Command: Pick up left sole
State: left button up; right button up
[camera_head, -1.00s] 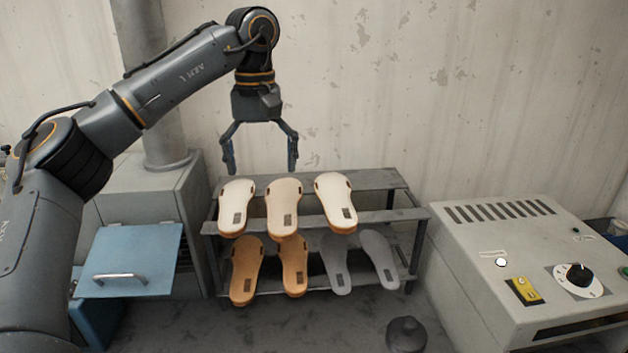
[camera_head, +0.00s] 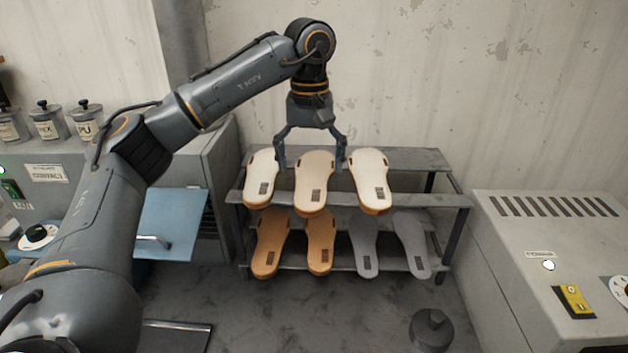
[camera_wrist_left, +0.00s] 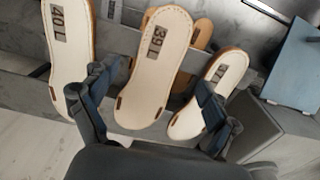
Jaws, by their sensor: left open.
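Three white-topped soles with tan edges lie tilted in a row on the rack's upper level in the head view: a left one (camera_head: 262,178), a middle one (camera_head: 316,177) and a right one (camera_head: 370,178). My left gripper (camera_head: 311,167) is open and empty, its fingers either side of the middle sole's upper end. In the left wrist view the middle sole (camera_wrist_left: 153,75), with a dark label seeming to read 39 L, lies between the spread fingers (camera_wrist_left: 152,88). I cannot tell whether they touch it. My right gripper is not in view.
The metal rack (camera_head: 452,200) also holds two tan soles (camera_head: 320,240) and two grey soles (camera_head: 364,245) on its lower level. A grey machine (camera_head: 500,260) stands close on the right. A blue panel (camera_head: 172,220) with a handle juts out on the left.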

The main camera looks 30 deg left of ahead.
aim_at(311, 191)
pick_arm(q)
notch_tip(311, 191, down, 4)
jog(key=shift+s+d+r+p, duration=0.1)
jog(key=shift+s+r+p, duration=0.1)
jog(key=shift+p, duration=0.6)
jog(key=shift+w+f, duration=0.15)
jog(key=shift+f, duration=0.35)
jog(key=c, duration=1.3)
jog(key=shift+r, duration=0.1)
